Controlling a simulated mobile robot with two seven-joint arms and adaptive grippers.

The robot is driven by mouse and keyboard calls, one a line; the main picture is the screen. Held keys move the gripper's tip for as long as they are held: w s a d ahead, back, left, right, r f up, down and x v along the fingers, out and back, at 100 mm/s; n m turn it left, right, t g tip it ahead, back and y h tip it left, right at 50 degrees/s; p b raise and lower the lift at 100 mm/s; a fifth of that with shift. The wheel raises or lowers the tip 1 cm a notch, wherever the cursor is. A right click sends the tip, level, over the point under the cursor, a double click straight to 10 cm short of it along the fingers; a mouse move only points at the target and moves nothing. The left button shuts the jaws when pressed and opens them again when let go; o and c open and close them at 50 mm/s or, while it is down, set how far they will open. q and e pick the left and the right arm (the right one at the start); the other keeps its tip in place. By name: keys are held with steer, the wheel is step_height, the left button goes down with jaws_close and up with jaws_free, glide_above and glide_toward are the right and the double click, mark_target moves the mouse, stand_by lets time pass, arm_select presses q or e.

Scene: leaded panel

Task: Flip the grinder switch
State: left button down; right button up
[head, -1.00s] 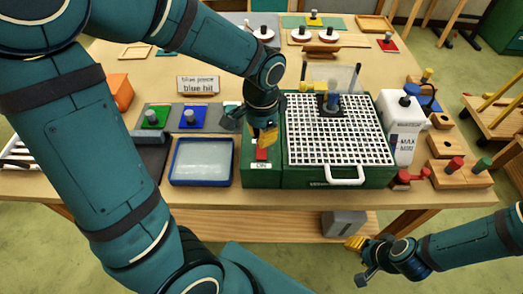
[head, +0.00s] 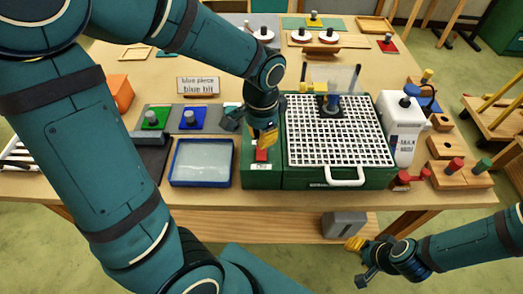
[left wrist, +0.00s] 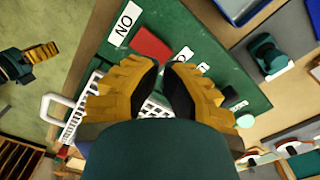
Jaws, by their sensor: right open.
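The grinder (head: 335,185) is a green box with a white grid top, at the centre right of the table. Its red switch (head: 261,155) sits on the green strip at the left, above a white label. In the left wrist view the red switch (left wrist: 152,46) lies between a large label reading "ON" upside down (left wrist: 124,24) and a smaller, partly hidden label (left wrist: 186,53). My left gripper (head: 266,138) is just above and behind the switch, fingertips brought together with nothing seen between them. Contact cannot be told. My right gripper (head: 356,258) is open and empty, off the table's front edge.
A blue-rimmed tray (head: 202,183) stands left of the grinder. A white bottle (head: 403,125) and wooden blocks (head: 460,176) stand on its right. Green and blue pieces (head: 190,118) lie behind the tray. A clear shield (head: 333,77) rises behind the grid.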

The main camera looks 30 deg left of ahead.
arm_select(q)
steer(key=shift+f+b, duration=1.35)
steer(key=shift+f, duration=0.4)
stand_by(1.0)
steer(key=shift+r+p, duration=3)
steer(key=shift+r, duration=0.55)
